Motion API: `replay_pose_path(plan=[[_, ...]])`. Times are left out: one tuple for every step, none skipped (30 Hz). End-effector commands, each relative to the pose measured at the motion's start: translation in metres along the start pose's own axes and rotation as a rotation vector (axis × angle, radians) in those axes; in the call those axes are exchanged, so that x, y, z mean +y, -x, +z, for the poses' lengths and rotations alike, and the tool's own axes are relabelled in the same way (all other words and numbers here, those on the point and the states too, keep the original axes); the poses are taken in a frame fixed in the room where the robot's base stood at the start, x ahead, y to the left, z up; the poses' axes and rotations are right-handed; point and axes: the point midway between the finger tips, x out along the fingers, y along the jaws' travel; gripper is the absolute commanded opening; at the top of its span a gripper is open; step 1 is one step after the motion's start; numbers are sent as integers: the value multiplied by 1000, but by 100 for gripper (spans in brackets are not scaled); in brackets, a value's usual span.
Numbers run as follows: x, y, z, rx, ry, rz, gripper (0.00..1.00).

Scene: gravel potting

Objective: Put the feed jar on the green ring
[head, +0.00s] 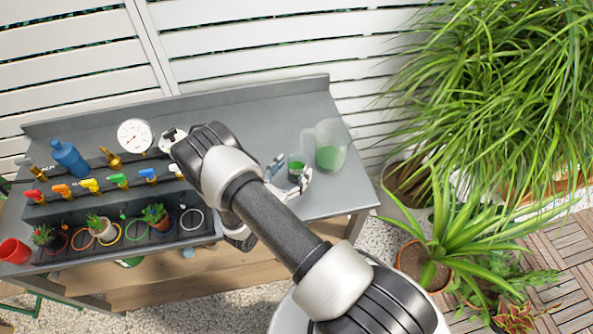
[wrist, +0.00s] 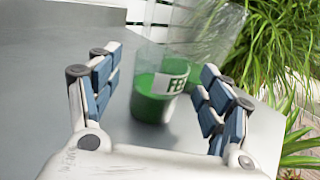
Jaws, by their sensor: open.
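The feed jar (wrist: 150,105) is a clear jar holding green liquid, with a pale label showing "FE". It stands on the grey bench and also shows in the head view (head: 296,168). My gripper (wrist: 160,75) is open, with one finger on each side of the jar; whether either touches it I cannot tell. In the head view my gripper (head: 290,174) is partly hidden by my arm. The green ring (head: 137,231) lies on the lower front shelf to the left, and I see nothing standing on it.
A larger clear jug (head: 330,146) with green liquid stands just behind the jar. Coloured valves (head: 89,185), a gauge (head: 135,135) and a blue bottle (head: 69,158) line the left. Potted plants (head: 155,215) stand beside the green ring. A red cup (head: 14,251) is far left.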

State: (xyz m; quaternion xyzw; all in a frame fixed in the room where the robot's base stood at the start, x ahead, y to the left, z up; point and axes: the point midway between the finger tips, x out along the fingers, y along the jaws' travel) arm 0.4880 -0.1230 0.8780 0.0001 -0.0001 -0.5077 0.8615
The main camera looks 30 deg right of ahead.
Motion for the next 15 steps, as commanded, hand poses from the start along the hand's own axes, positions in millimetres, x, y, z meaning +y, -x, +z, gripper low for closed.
replay_pose_path(plan=[[0, -9, -1, -1, -1, -4, 72], [-1, -13, -1, -1, -1, -5, 72], [0, -17, -1, -1, -1, -4, 72], [0, -20, -1, 0, -1, -3, 72], [0, -22, 0, -1, -1, -2, 72], [0, -24, 0, -1, -1, -2, 72], [0, -24, 0, -1, -1, -1, 72], [0, -25, 0, -1, 0, -1, 72], [0, -25, 0, -1, 0, 0, 72], [0, -25, 0, -1, 0, 0, 72], [0, -25, 0, 0, 0, 0, 72], [0, -25, 0, 0, 0, 0, 72], [0, -25, 0, 0, 0, 0, 72], [0, -25, 0, 0, 0, 0, 70], [0, -25, 0, 0, 0, 0, 68]])
